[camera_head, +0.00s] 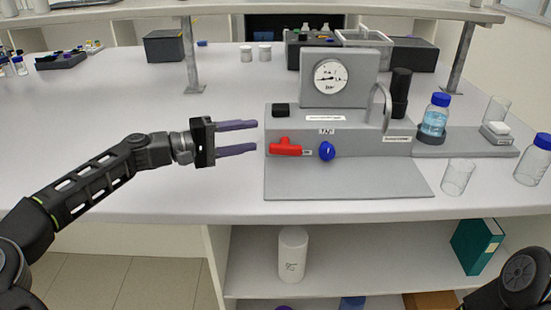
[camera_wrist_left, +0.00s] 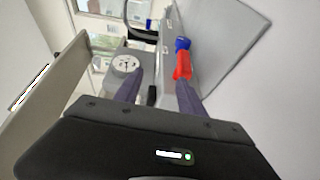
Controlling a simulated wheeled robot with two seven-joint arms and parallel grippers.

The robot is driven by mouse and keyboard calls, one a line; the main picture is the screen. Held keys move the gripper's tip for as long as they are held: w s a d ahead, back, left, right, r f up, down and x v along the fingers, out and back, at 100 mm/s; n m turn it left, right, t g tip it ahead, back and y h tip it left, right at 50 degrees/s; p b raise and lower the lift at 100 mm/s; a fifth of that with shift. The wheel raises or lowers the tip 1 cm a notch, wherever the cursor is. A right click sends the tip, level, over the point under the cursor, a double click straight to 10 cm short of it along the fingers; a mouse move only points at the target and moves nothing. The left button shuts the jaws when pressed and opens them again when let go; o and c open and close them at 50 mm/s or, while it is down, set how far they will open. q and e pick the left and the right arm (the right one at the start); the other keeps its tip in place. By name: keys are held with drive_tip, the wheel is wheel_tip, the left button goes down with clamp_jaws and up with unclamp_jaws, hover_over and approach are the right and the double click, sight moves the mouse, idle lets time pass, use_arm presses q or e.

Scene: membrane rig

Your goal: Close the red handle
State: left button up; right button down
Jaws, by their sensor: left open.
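The red handle (camera_head: 285,148) is on the front face of the grey membrane rig (camera_head: 380,140), left of a blue knob (camera_head: 326,151). It lies roughly horizontal. My left gripper (camera_head: 255,137) is open and empty, its two purple fingers pointing right, just left of the rig and the handle. In the left wrist view the red handle (camera_wrist_left: 182,65) shows just beyond the tip of the right-hand finger, with the blue knob (camera_wrist_left: 183,43) behind it. I cannot tell whether that finger touches the handle. The right gripper does not show; only part of my right arm is at the lower right.
A round gauge (camera_head: 331,76) stands on top of the rig. A blue-capped bottle (camera_head: 434,115) and a glass beaker (camera_head: 457,177) stand to its right. A shelf post (camera_head: 190,55) rises behind my left gripper.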

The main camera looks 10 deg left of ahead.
use_arm(q)
drive_tip(key=b, duration=0.4)
approach(275, 153)
drive_tip(key=shift+w+d, duration=0.35)
drive_tip(key=shift+w, duration=0.25)
drive_tip(key=shift+w+d, duration=0.4)
drive_tip(key=shift+w, duration=0.25)
drive_tip(key=shift+r, duration=0.1)
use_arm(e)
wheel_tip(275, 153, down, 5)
use_arm(q)
drive_tip(key=shift+d, duration=0.1)
drive_tip(key=x, duration=0.7)
drive_tip(key=shift+w+d+p, duration=0.25)
drive_tip(key=shift+p, duration=0.05)
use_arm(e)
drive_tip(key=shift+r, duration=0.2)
use_arm(q)
clamp_jaws()
